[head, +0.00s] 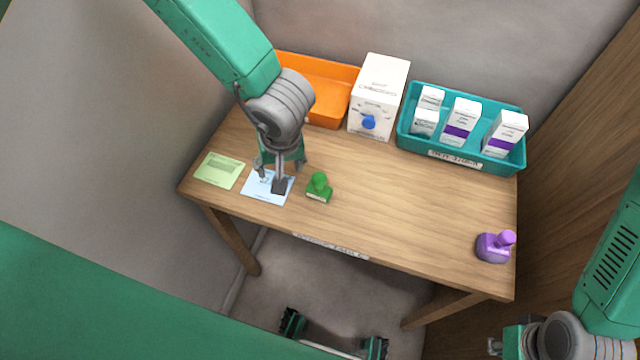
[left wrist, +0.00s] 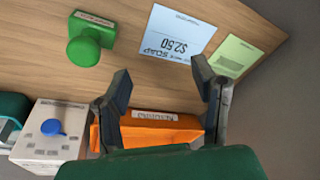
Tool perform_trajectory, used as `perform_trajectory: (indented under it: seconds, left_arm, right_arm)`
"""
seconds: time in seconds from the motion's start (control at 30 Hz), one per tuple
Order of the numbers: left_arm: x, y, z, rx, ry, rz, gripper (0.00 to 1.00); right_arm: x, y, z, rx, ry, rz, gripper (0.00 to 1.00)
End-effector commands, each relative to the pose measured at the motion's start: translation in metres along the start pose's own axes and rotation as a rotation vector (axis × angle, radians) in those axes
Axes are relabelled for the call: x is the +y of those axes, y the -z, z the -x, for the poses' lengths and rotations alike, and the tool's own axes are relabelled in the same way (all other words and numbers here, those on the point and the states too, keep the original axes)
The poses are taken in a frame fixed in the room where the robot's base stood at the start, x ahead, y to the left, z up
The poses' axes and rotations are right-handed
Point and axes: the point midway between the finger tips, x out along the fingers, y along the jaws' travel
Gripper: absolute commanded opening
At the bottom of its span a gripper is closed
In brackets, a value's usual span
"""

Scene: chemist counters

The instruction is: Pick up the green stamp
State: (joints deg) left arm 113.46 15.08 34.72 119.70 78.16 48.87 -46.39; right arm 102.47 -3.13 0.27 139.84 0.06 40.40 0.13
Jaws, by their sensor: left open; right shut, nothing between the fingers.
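The green stamp (head: 319,188) stands upright on the wooden table, just right of the blue price card (head: 267,188). It also shows in the left wrist view (left wrist: 88,44), at upper left, with its round knob toward the camera. My left gripper (head: 273,182) is above the blue card, left of the stamp and apart from it. In the left wrist view its two fingers (left wrist: 162,82) are spread with nothing between them. My right gripper (head: 495,346) is low at the right, in front of the table, shut and empty, partly hidden by its own arm.
A pale green card (head: 219,170) lies at the left edge. An orange tray (head: 334,74), a white box with a blue knob (head: 385,82) and a teal tray (head: 415,142) of small boxes line the back. A purple stamp (head: 492,247) stands front right. The table middle is clear.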

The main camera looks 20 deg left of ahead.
Motion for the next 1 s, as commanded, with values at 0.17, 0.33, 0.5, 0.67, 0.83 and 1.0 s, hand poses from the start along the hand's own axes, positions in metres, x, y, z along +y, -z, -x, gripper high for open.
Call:
perform_trajectory:
  seconds: [0.17,0.33,0.5,0.67,0.83,1.0]
  left_arm:
    - [0.042,0.009,0.061,-0.136,-0.033,0.107,0.53]
    - [0.059,0.008,0.089,-0.217,-0.054,0.134,0.53]
    - [0.062,0.001,0.071,-0.233,-0.054,0.136,0.53]
    - [0.065,-0.007,0.039,-0.231,-0.055,0.136,0.53]
    - [0.067,-0.012,0.017,-0.23,-0.055,0.136,0.53]
    - [0.068,-0.014,0.009,-0.229,-0.057,0.137,0.53]
  right_arm:
    - [0.0,0.0,0.0,0.001,0.0,0.0,0.0]
    - [0.0,0.0,0.0,0.001,0.0,0.0,0.0]
    - [0.0,0.0,-0.001,0.001,0.0,0.0,0.0]
    - [0.0,0.0,-0.002,0.001,0.0,0.0,0.0]
    - [0.0,0.0,-0.003,0.001,0.0,0.0,0.0]
    - [0.0,0.0,-0.003,0.001,0.0,0.0,0.0]
